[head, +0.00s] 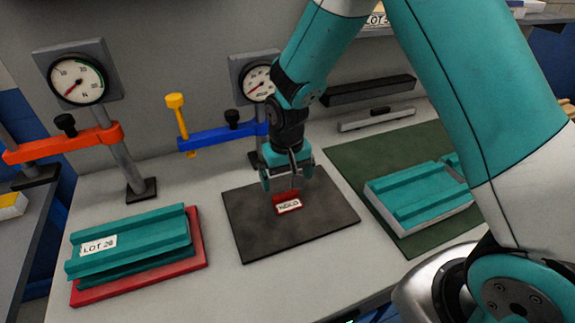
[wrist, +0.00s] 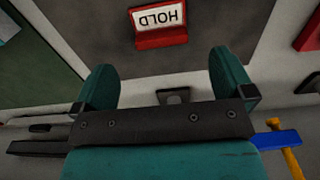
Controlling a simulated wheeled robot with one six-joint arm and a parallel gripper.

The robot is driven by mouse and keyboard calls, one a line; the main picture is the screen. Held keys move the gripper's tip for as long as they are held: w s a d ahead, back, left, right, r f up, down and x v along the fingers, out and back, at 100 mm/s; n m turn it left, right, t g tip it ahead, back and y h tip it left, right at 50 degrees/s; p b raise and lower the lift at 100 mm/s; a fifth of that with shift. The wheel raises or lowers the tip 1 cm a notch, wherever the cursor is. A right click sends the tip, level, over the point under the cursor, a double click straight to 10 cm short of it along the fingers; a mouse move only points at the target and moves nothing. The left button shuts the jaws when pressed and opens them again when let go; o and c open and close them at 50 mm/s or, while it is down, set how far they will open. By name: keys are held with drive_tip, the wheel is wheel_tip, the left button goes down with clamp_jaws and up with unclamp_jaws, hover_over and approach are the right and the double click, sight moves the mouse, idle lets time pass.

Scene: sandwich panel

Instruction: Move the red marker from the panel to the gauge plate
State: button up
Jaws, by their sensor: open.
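The red marker (head: 288,203) with a white HOLD label stands on the dark square plate (head: 245,238) in the middle of the table. In the wrist view the marker (wrist: 160,34) lies beyond the fingertips, between their lines. My gripper (head: 288,180) is open and empty, just above and behind the marker in the head view; its two teal fingers (wrist: 168,82) show apart in the wrist view. A teal panel (head: 150,238) labelled LOT 28 lies on a red base at the left. Another teal panel (head: 420,195) lies on a green mat (head: 350,158) at the right.
Two gauges stand at the back, one left (head: 76,80) and one (head: 258,83) behind my arm. An orange clamp arm (head: 60,145) and a blue bar (head: 215,136) with a yellow handle (head: 175,101) stick out nearby. Black and grey bars (head: 375,118) lie at the back right.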

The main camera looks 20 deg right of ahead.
drive_tip(key=s+a+r+n+y, duration=0.1)
drive_tip(key=s+r, duration=0.3)
drive_tip(key=r, duration=0.4)
drive_tip(key=s+a+r+n+y, duration=0.1)
drive_tip(key=s+a+r+n, duration=0.1)
drive_tip(key=s+r, duration=0.4)
drive_tip(key=s+a+r+n+y, duration=0.1)
drive_tip(key=s+r+n, duration=0.3)
drive_tip(key=s, duration=0.9)
wheel_tip(320, 180, up, 3)
drive_tip(key=shift+f+y+b, duration=0.1)
drive_tip(key=shift+y+b, duration=0.2)
drive_tip(key=shift+y, duration=0.3)
drive_tip(key=shift+a, duration=0.1)
